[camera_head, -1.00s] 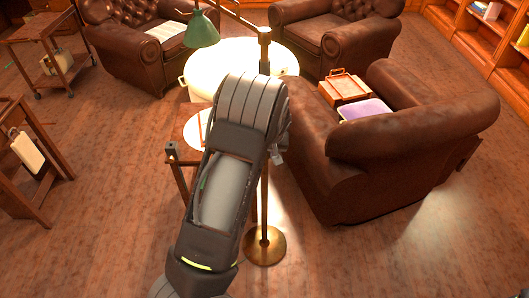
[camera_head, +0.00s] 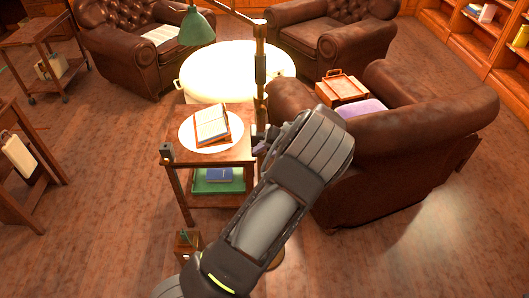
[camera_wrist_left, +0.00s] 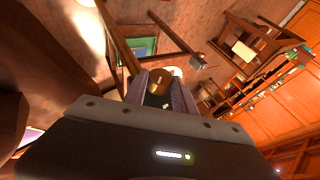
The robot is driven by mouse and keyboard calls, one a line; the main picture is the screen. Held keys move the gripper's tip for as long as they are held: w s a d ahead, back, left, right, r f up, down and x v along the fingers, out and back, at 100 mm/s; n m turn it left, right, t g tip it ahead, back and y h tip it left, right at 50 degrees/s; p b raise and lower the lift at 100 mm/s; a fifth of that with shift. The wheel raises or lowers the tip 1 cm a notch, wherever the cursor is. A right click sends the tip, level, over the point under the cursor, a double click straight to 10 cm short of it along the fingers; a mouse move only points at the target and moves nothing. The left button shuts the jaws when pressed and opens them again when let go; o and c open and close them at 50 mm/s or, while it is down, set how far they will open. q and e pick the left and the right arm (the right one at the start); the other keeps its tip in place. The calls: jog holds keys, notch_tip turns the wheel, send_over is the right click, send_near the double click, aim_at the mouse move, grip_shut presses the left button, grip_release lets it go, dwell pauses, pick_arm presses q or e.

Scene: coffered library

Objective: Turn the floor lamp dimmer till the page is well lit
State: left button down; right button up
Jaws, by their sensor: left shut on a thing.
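The floor lamp's upright post (camera_head: 261,68) stands right of the small side table, and its green shade (camera_head: 197,27) hangs at the upper left end of its arm. An open book (camera_head: 211,124) rests on a wooden stand on the side table, inside a bright pool of light. My left gripper (camera_head: 264,143) is at the lamp post, right of the table's edge. In the left wrist view my jaws are shut on a brass dimmer knob (camera_wrist_left: 160,82). My forearm hides the lower post and most of the lamp's base. My right gripper is not in view.
A leather armchair (camera_head: 420,130) stands close to the right of my arm. A large round bright table (camera_head: 230,72) is behind the lamp. A green tray (camera_head: 218,182) with a blue book is on the side table's lower shelf. Floor at the lower right is clear.

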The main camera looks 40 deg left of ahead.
pick_arm(q)
jog(key=c, duration=1)
grip_release()
jog(key=b+v, duration=0.1)
jog(key=v, duration=0.6)
jog(key=shift+d+r, duration=0.25)
